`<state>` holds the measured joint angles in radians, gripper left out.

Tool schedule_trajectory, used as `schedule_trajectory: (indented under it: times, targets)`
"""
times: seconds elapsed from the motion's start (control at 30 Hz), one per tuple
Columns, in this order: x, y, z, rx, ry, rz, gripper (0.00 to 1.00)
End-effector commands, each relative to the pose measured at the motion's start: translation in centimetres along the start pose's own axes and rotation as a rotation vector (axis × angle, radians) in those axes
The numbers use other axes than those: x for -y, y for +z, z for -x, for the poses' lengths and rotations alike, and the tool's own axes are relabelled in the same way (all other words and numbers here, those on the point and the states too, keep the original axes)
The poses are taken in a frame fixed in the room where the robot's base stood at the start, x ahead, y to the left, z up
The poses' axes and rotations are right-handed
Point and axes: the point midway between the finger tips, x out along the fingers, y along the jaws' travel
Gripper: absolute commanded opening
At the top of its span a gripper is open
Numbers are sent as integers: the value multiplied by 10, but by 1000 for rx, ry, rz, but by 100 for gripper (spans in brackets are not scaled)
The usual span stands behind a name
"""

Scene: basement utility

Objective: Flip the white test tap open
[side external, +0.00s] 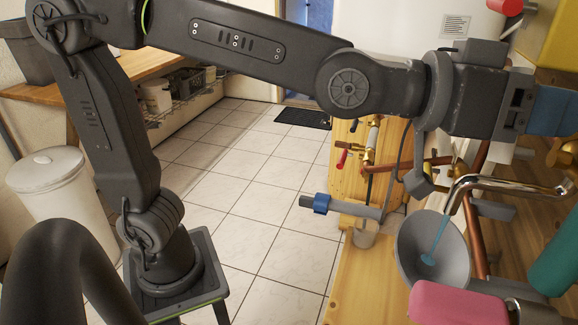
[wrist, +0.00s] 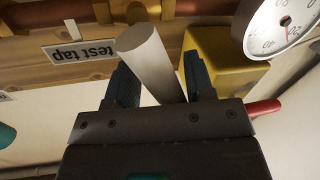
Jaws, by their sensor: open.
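The white lever of the test tap (wrist: 150,48) shows in the wrist view as a pale round-ended bar. My gripper (wrist: 157,64) is open, with one blue-padded finger on each side of the lever. The lever's lower end is hidden behind the gripper body, and I cannot tell whether a finger touches it. A label reading "test tap" (wrist: 82,52) appears upside down to the left. In the side external view my gripper (side external: 558,112) is at the right edge, its fingertips cut off by the frame, and I cannot make out the lever there.
A chrome spout (side external: 510,186) hangs below my gripper, with a blue stream (side external: 440,238) over a grey funnel (side external: 405,245). Copper pipes (side external: 475,237) run nearby. A yellow block (wrist: 222,72) and a round gauge (wrist: 282,25) stand close right of the lever.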

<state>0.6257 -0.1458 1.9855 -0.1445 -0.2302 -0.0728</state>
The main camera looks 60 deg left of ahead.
Motion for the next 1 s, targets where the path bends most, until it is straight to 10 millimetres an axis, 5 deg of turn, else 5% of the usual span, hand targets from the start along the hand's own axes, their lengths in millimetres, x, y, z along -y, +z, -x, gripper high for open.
schedule_trajectory:
  times: [0.23,1.0]
  targets:
    - [-10,1,2,-40,4,-206,48]
    - [-10,6,136,-43,3,-210,48]
